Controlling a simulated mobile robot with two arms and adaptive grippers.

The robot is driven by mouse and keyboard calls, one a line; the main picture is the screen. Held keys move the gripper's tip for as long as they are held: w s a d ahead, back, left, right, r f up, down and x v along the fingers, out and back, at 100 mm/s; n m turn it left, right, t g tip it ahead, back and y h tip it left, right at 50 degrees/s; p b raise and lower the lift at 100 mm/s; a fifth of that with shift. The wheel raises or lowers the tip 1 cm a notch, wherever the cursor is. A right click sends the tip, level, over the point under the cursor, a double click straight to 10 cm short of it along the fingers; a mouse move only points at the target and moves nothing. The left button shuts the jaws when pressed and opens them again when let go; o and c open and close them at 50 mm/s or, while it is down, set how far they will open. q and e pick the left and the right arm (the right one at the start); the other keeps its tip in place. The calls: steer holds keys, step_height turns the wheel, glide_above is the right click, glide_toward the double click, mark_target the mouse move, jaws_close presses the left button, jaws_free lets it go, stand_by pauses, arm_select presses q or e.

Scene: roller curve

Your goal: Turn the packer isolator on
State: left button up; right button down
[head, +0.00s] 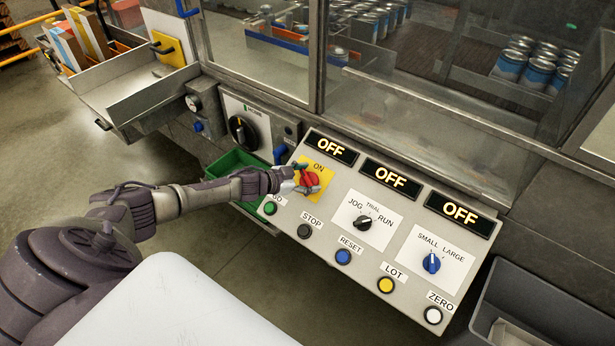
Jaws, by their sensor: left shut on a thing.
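The red rotary knob (310,180) sits on a yellow plate (317,170) marked ON at the upper left of the sloped control panel (325,225); I take it to be the packer isolator. My left gripper (301,179) reaches in from the left and is shut on the red knob, partly hiding it and the plate. The knob's exact angle is hard to tell. The display (331,147) above it reads OFF. My right gripper is not in view.
A JOG/TRIAL/RUN selector (362,223) and a blue SMALL/LARGE selector (431,263) sit to the right, under two more OFF displays. Several push buttons line the panel's lower edge. A black rotary switch (241,131) is behind the wrist; a green bin (232,168) is below.

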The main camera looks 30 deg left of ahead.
arm_select(q)
steer(key=m+g+h, duration=0.1)
steer(key=m, duration=0.2)
steer(key=shift+h, duration=0.3)
steer(key=m+g+h+b, duration=0.1)
steer(key=m+g, duration=0.1)
steer(key=m, duration=0.1)
steer(key=m+g+b, duration=0.1)
steer(key=m, duration=0.1)
steer(key=m+g+b, duration=0.1)
steer(key=m, duration=0.1)
steer(key=shift+s+d+f+m+g+h, duration=0.1)
steer(key=shift+f+m+g+h, duration=0.05)
steer(key=shift+m+g+h, duration=0.25)
steer(key=shift+s+m+g+b, duration=0.1)
steer(key=shift+m+g+b, duration=0.75)
steer(key=shift+m, duration=0.35)
steer(key=o, duration=1.2)
steer(key=shift+c, duration=0.2)
